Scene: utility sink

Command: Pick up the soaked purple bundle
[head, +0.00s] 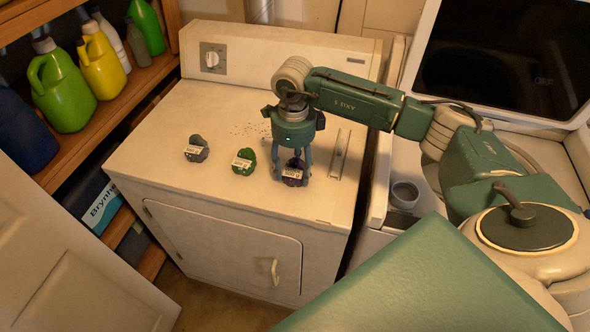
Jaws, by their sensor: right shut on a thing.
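The purple bundle (293,175) is a small dark purple lump with a white label, on the right part of the white dryer's top. My right gripper (293,170) points straight down over it, and its fingers are shut on the bundle. The bundle is at or very near the dryer top; I cannot tell whether it touches. A green bundle (244,161) and a grey bundle (196,148), each with a white label, lie to its left. My left gripper is not in view.
The dryer (220,215) has a dial panel at the back and free room on its top. Shelves with several bottles (63,92) stand at left. A washer with an open dark lid (505,60) and a small grey cup (404,195) are at right. A white door (65,260) is at lower left.

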